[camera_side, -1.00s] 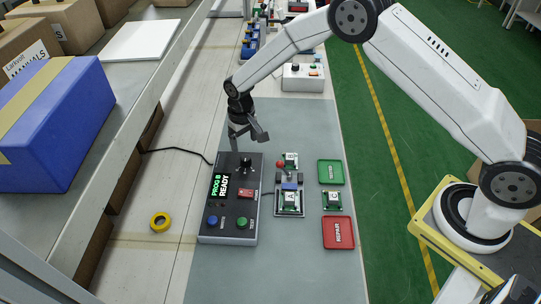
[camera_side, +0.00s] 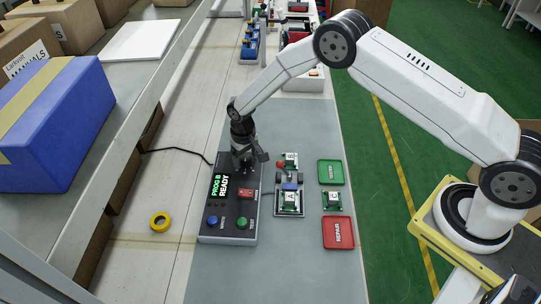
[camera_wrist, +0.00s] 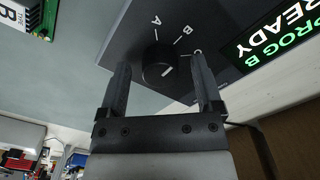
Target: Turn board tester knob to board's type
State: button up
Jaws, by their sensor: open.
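The board tester (camera_side: 229,215) is a dark box whose display (camera_side: 219,187) reads "PROG B READY". Its black knob (camera_wrist: 158,66) shows in the wrist view, with labels A and B beside it. A third label is partly hidden by a finger. My gripper (camera_wrist: 157,72) is open, pointing down, one finger on each side of the knob, with gaps visible. In the side view my gripper (camera_side: 246,165) covers the knob. A green board marked A (camera_side: 289,198) sits in the test fixture (camera_side: 290,211). The knob's pointer direction is hard to tell.
Boards marked B (camera_side: 291,160) and C (camera_side: 332,200) lie nearby. A green tray (camera_side: 331,172) and a red REPAIR tray (camera_side: 338,233) stand right of the fixture. The tester also has a red switch (camera_side: 246,193), a blue button (camera_side: 212,220) and a green button (camera_side: 242,223).

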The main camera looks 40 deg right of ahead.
grip_shut()
jog(key=shift+n, duration=0.3)
jog(key=n, duration=0.4)
jog(key=shift+n, duration=2.2)
grip_release()
